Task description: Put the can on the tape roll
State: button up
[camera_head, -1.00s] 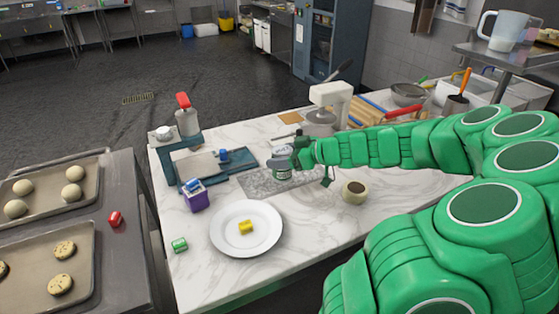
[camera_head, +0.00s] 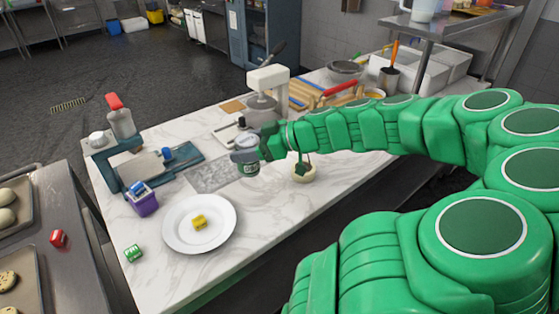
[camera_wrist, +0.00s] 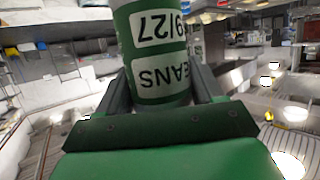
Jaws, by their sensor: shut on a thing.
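The can (camera_head: 249,169) is green with a white label and a pale lid. In the wrist view the can (camera_wrist: 155,55) stands between my fingers, its label lettering upside down. My gripper (camera_head: 255,156) is shut on it and holds it over the marble counter; its exact height is hard to tell. The tape roll (camera_head: 304,174) is cream-coloured and lies flat on the counter, just right of the can. Part of my gripper covers the roll's middle and top in the head view. The can and the roll appear apart.
A white plate (camera_head: 175,233) with a yellow block (camera_head: 199,222) lies at the front. A purple box (camera_head: 145,204) and a green block (camera_head: 133,253) are to its left. A stand mixer (camera_head: 268,84) stands behind. The counter right of the plate is clear.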

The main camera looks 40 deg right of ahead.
jog(key=s+d+r, duration=0.3)
jog(key=s+d, duration=0.7)
jog(key=d, duration=0.2)
jog(key=shift+w+d+f, duration=1.45)
jog(key=shift+w+f, duration=0.4)
jog(key=shift+f, duration=0.4)
jog(key=shift+w+d+f, duration=1.4)
jog(key=shift+w+f, duration=0.4)
jog(key=shift+f, duration=0.5)
jog(key=shift+w+d+f, duration=1.45)
jog(key=shift+w+f, duration=0.4)
jog(key=shift+f, duration=0.4)
jog(key=shift+f, duration=0.1)
jog(key=o, duration=1.3)
jog(key=shift+c, duration=0.2)
jog(key=shift+s+d+r, duration=0.1)
jog(key=shift+s+r, duration=0.05)
jog(key=shift+r, duration=0.05)
jog(key=v, duration=1.1)
jog(key=shift+s+r, duration=0.2)
jog(key=shift+s, duration=0.1)
